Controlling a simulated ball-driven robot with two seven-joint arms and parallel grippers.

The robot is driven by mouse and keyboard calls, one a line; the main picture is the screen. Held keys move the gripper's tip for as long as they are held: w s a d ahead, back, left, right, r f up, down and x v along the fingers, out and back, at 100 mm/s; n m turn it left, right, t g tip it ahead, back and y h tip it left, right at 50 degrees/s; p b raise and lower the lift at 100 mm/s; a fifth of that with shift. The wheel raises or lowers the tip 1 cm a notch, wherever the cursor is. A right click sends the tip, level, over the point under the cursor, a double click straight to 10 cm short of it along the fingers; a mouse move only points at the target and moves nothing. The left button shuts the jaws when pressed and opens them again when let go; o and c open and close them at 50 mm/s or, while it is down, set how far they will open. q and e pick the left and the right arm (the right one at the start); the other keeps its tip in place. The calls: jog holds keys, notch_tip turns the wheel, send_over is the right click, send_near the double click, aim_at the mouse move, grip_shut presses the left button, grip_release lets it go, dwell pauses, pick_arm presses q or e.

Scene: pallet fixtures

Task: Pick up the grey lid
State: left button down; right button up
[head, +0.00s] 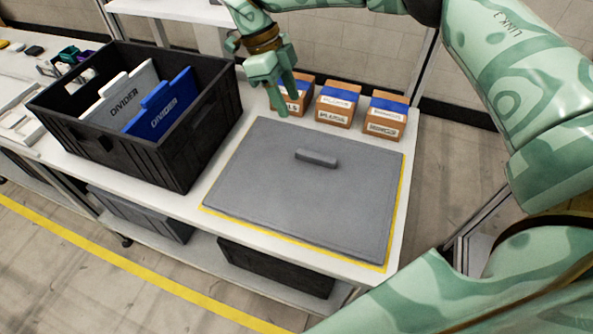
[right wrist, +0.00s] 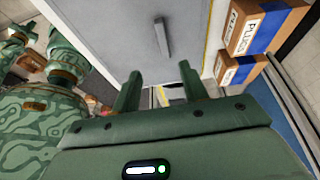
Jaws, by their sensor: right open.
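The grey lid (head: 300,205) is a flat rectangular plate with a raised bar handle (head: 316,158). It lies flat inside a yellow outline on the white table. My right gripper (head: 290,104) is open and empty. In the head view it appears beyond the lid's far left corner, in front of the leftmost small box. In the right wrist view my right gripper (right wrist: 158,82) has its two fingers apart, with the lid (right wrist: 110,25) and its handle (right wrist: 162,38) beyond the tips. My left gripper does not show clearly in either view.
A black crate (head: 150,150) holding a white divider (head: 122,92) and a blue divider (head: 162,105) stands left of the lid. Three small cardboard boxes (head: 336,104) with blue tops line the table's back edge. Dark bins (head: 275,268) sit on the lower shelf.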

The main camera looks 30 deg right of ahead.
jog(key=b, duration=0.2)
send_over(315, 154)
jog(key=w+a, duration=0.2)
jog(key=shift+h, duration=0.3)
jog(key=f, duration=0.9)
jog(key=shift+w+d, duration=0.1)
jog(key=shift+d, duration=0.15)
jog(key=b+x, duration=0.1)
jog(key=x, duration=0.5)
jog(key=shift+a+f+b, duration=0.1)
jog(key=shift+a+b, duration=0.05)
jog(key=shift+b, duration=0.25)
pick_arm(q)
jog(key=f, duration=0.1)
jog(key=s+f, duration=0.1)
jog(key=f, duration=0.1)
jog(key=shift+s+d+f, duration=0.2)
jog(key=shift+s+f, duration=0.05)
pick_arm(e)
jog(key=shift+s, duration=0.25)
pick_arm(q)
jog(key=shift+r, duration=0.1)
pick_arm(e)
grip_shut()
